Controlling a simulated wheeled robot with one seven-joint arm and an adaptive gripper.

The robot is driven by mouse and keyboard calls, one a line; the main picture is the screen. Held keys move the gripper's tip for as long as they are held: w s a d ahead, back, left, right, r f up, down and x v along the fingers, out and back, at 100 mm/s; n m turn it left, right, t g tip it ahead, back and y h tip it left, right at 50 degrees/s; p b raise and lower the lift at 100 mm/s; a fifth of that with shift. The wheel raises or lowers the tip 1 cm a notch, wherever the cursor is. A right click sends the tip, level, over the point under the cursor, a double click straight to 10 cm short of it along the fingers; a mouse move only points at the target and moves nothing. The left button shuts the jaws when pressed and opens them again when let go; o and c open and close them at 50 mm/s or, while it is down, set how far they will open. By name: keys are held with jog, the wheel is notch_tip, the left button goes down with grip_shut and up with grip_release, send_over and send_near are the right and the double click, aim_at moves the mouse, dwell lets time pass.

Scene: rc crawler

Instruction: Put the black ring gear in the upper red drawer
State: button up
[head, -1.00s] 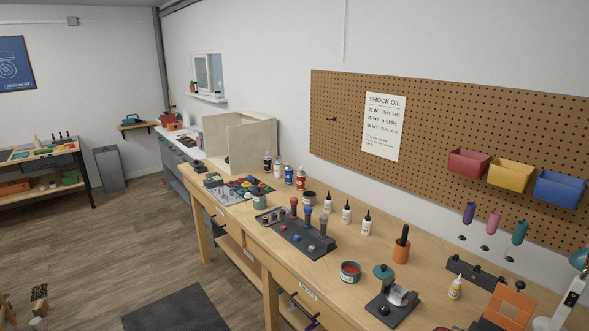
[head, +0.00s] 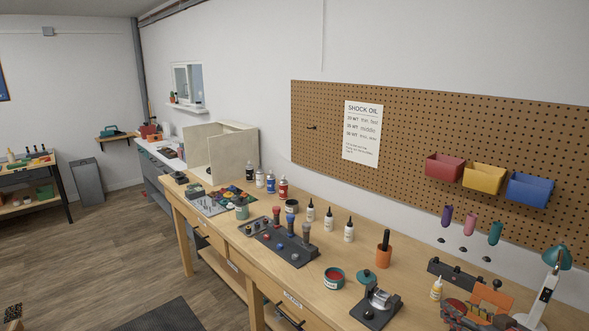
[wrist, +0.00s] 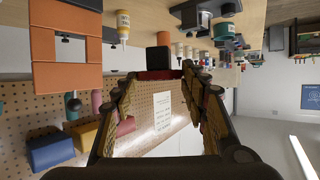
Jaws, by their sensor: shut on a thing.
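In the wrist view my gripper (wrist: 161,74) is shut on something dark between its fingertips. It is small and partly covered by the fingers, so its ring shape cannot be made out; I take it to be the black ring gear. No other black ring gear stands out in the head view. The upper red drawer does not show in either view. The bench front has wooden drawers with white labels, and the red bin (head: 445,167) on the pegboard is an open bin.
The long wooden bench (head: 300,278) carries bottles, a dark tool rack (head: 284,247), an orange cup (head: 384,256) and a lamp (head: 553,262). The pegboard (head: 420,125) hangs behind it. Wooden floor at the left is open, with a dark mat (head: 160,318).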

jog(key=w+a+f+n+y, duration=0.1)
jog(key=w+a+f, duration=0.2)
jog(key=a, duration=0.6)
jog(key=w+a+f+n+y, duration=0.1)
jog(key=w+a, duration=0.3)
jog(key=a, duration=0.5)
jog(key=w+a+f+n+y, duration=0.1)
jog(key=w+a+f, duration=0.3)
jog(key=a, duration=0.5)
jog(key=shift+a+f+g+y, duration=0.3)
jog(key=shift+a+f, duration=0.05)
jog(key=shift+a, duration=0.05)
